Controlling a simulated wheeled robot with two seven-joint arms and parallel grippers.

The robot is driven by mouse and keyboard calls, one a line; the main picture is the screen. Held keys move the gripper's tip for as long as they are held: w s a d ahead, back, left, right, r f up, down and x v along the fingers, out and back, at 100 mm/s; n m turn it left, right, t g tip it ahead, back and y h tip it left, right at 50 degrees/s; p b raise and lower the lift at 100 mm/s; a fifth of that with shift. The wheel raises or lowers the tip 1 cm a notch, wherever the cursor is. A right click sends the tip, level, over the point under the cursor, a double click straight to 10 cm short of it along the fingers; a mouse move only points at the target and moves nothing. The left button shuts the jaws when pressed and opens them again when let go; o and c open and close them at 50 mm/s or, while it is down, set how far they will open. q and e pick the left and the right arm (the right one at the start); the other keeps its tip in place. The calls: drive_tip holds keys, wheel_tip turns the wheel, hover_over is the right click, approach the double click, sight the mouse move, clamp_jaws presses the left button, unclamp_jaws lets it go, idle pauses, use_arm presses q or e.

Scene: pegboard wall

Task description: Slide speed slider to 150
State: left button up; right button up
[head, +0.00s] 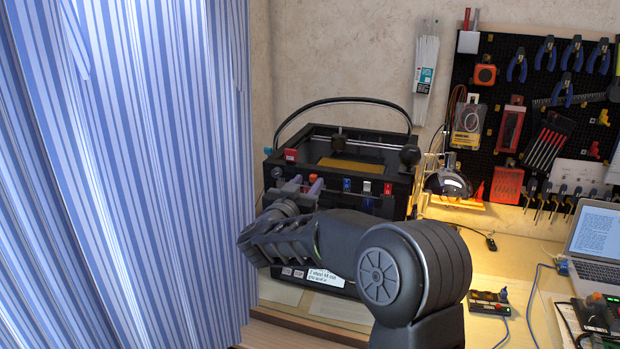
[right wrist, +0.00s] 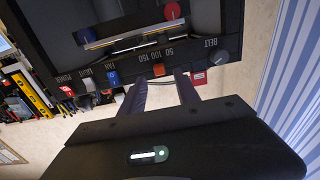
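The black machine (head: 400,180) stands against the wall, with its front control panel facing me. In the right wrist view the panel (right wrist: 135,62) appears upside down, with a 50-100-150 scale and a small orange slider knob (right wrist: 159,69) beside it. My right gripper (head: 303,186) is at the panel front; its two fingers (right wrist: 162,84) are apart, with the orange knob between their tips. I see gaps beside the knob; whether either finger touches it is unclear. The knob's exact scale reading is hard to tell. My left gripper is not in view.
A blue fan switch (right wrist: 113,79) and a round belt knob (right wrist: 218,58) flank the slider. A striped curtain (head: 130,170) hangs close on the left. A lamp (head: 447,180), a laptop (head: 597,240) and small electronics (head: 490,302) are on the right of the bench.

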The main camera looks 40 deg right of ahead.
sight(313, 178)
drive_tip(key=shift+x, duration=1.3)
clamp_jaws()
idle(0.5)
